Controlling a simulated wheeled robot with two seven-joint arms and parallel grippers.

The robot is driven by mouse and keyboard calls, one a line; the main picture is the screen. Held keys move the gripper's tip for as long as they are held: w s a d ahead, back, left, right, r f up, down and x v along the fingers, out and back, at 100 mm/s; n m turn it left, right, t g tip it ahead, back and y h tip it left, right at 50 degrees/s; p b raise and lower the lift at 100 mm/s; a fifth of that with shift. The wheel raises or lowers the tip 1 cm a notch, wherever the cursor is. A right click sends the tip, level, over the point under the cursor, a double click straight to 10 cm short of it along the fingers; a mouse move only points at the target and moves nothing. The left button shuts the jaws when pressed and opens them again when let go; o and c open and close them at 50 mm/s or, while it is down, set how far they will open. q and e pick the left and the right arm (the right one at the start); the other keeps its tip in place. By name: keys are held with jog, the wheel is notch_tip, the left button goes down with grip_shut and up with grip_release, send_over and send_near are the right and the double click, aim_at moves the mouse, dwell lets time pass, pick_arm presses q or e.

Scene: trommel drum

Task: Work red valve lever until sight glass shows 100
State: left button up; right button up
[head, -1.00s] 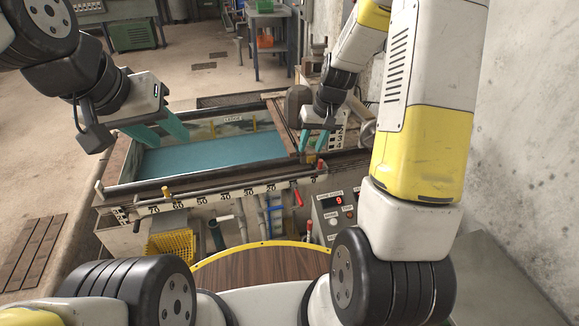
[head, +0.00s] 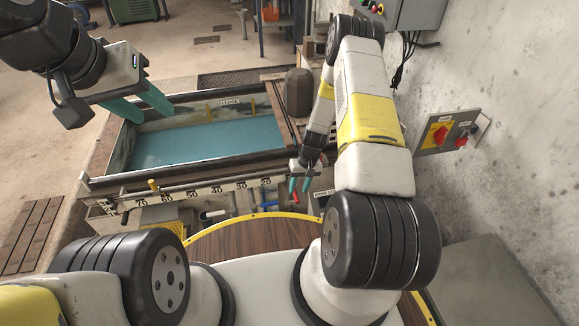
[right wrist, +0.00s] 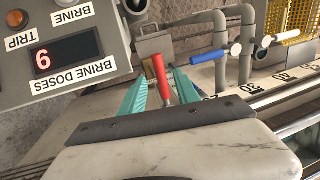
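The red lever (head: 296,196) sticks up at the front of the tank, left of the labelled panel. In the right wrist view the red lever (right wrist: 160,76) stands between the two teal fingers of my right gripper (right wrist: 163,92), with gaps seen on both sides, so the gripper is open around it. My right gripper also shows in the head view (head: 300,185). My left gripper (head: 138,106) is open and empty above the tank's left end. The BRINE DOSES display (right wrist: 42,60), inverted in the right wrist view, reads 9. I cannot identify a sight glass.
A blue-handled valve (right wrist: 215,54) and a white-handled one (right wrist: 285,38) stand beside the red lever. The tank (head: 205,142) holds blue-green liquid. A numbered scale (head: 215,188) runs along its front. A wall switch box (head: 447,133) is at the right.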

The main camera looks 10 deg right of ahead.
aim_at(296, 195)
jog(key=shift+a+f, duration=0.15)
jog(key=shift+f, duration=0.7)
jog(key=shift+a+f, duration=0.15)
jog(key=shift+f, duration=0.65)
jog(key=shift+c, duration=0.5)
grip_shut()
